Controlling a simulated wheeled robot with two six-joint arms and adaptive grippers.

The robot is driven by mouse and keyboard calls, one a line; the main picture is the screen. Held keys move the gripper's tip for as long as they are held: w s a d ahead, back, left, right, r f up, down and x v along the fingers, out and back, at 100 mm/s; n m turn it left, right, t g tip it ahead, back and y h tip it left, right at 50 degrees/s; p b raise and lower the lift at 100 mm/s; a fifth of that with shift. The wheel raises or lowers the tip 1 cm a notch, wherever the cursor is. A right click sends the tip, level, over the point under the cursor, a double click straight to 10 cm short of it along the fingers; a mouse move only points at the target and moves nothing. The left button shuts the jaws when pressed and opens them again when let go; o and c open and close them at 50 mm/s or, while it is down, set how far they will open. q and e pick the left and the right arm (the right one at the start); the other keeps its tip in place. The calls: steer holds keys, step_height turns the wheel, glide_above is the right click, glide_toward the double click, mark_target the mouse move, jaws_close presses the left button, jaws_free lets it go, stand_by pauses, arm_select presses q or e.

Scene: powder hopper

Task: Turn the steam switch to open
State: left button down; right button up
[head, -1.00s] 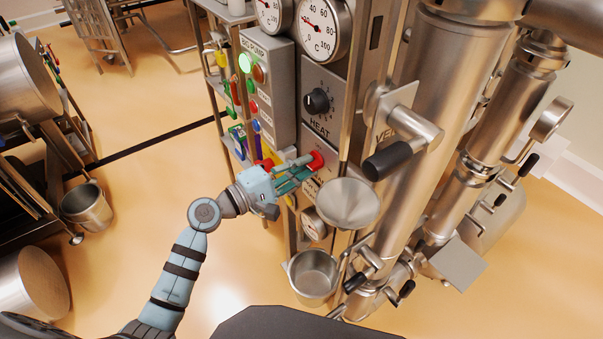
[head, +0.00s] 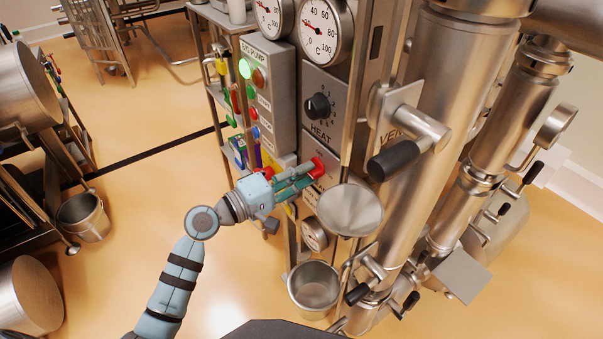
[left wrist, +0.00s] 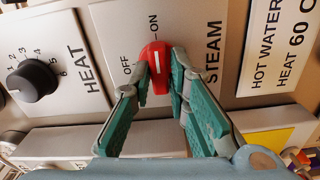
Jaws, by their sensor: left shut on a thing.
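The steam switch is a red knob (left wrist: 156,60) with a pale line on it, set on a grey plate marked OFF, ON and STEAM. In the left wrist view its long side runs up the picture and its upper end lies toward the ON mark. My left gripper (left wrist: 158,74) is shut on the knob, one finger on each side, hiding part of it. In the head view the red knob (head: 318,167) shows at the tips of my left gripper (head: 309,173), below the HEAT dial. My right gripper is not in view.
A black HEAT dial (head: 318,105) sits above the switch. A steel funnel (head: 350,210) is close at the right, with a steel pot (head: 314,287) below it. A vent handle (head: 395,158) sticks out at the right.

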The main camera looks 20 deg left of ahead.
arm_select(q)
steer(key=c, duration=1.6)
jaws_free()
steer(key=v, duration=1.2)
